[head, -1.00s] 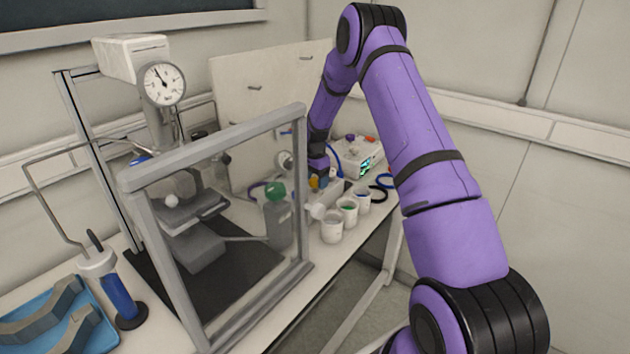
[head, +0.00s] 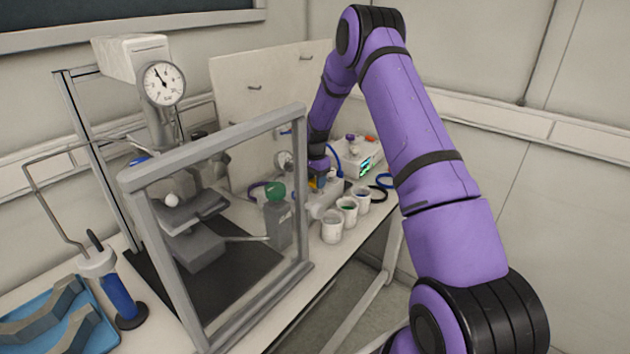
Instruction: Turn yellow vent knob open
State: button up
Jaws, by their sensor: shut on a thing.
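The yellow vent knob (head: 313,184) is a tiny patch of yellow behind the right post of the clear framed shield, low beside a grey valve body. My gripper (head: 318,182) points down at it and is shut on it. The fingers are small and dark here, and they hide most of the knob, so its angle cannot be made out.
The framed shield (head: 215,149) stands in front of the reactor with its pressure gauge (head: 164,83). A green-topped bottle (head: 277,215) is left of my gripper. Several white cups (head: 332,228) stand along the table's front edge. A white control box (head: 357,158) is behind right.

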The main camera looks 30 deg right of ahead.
jog(key=n, duration=0.3)
jog(key=shift+n, duration=0.4)
jog(key=n, duration=0.4)
jog(key=shift+n, duration=0.3)
jog(key=n, duration=0.4)
jog(key=shift+n, duration=2.5)
jog(key=o, duration=0.9)
notch_tip(320, 180, up, 11)
jog(key=shift+f, duration=0.1)
